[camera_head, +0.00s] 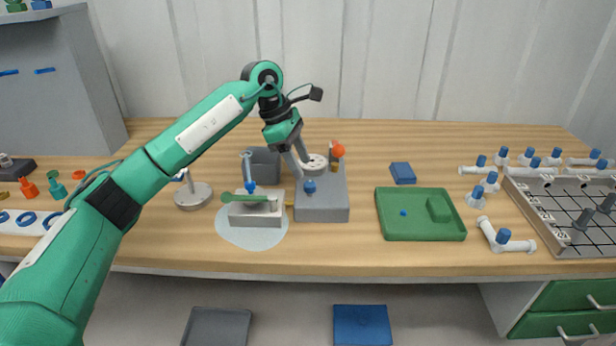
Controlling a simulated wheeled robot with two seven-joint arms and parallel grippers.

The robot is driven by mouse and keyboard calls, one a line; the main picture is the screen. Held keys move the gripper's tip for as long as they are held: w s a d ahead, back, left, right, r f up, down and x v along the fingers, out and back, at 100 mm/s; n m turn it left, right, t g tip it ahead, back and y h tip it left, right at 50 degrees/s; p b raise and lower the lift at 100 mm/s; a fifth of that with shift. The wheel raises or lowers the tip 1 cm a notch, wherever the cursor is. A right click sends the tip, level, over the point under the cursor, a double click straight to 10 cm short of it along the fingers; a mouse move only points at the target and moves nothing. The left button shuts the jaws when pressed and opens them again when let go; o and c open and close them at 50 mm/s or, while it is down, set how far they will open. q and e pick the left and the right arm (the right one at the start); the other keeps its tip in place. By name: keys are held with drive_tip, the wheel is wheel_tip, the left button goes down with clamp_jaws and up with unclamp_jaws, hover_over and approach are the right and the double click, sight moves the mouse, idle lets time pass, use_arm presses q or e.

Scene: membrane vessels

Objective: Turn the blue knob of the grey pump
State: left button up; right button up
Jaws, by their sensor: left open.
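The grey pump (322,207) is a box on the wooden table, near the middle of the picture. Its blue knob (309,186) sits on the top at the front left. A white round part stands behind the knob, and an orange ball (338,151) on a post is at the back right. My left gripper (303,163) reaches in from the upper left and points down just behind and above the knob. Its jaws are open, with nothing seen between them. From this angle I cannot tell whether a finger touches the pump. My right gripper is not in view.
Left of the pump stand a white block (256,213) with a green-handled tool, a grey bin (264,165) and a round stand (193,196). A green tray (421,226) lies to the right. White fittings and a metal rack (545,228) fill the far right.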

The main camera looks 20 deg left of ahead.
sight(310, 183)
use_arm(q)
drive_tip(key=x, duration=0.5)
drive_tip(key=shift+f, duration=0.1)
drive_tip(key=shift+s+d, duration=0.1)
drive_tip(key=c, duration=1)
